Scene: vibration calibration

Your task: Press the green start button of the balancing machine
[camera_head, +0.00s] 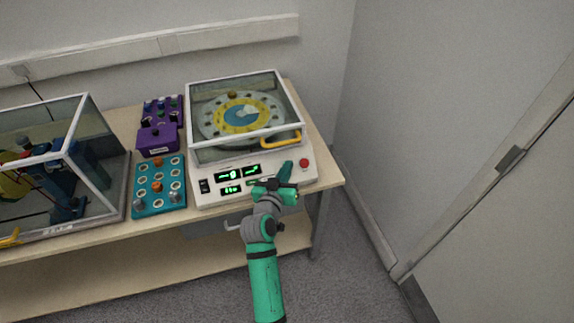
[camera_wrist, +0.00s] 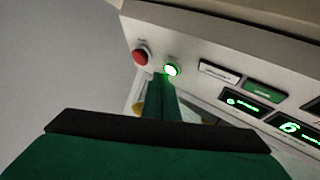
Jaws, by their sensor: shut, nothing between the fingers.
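The balancing machine (camera_head: 250,172) is a white unit with a clear lid over a round yellow and blue disc and a front panel of green displays. In the wrist view its green start button (camera_wrist: 171,70) is lit, beside a red button (camera_wrist: 141,57). My gripper (camera_head: 286,168) is over the right part of the panel, its fingers shut and empty. In the wrist view the fingertips (camera_wrist: 161,77) are right at the green button; I cannot tell whether they touch it. In the head view my gripper hides the green button, while the red button (camera_head: 304,162) shows.
A teal tray (camera_head: 147,207) and a purple tray (camera_head: 146,119) with small parts, and a purple box (camera_head: 157,139), lie left of the machine. A clear-walled case (camera_head: 113,160) stands farther left. The lid has a yellow handle (camera_head: 284,138). A wall is close on the right.

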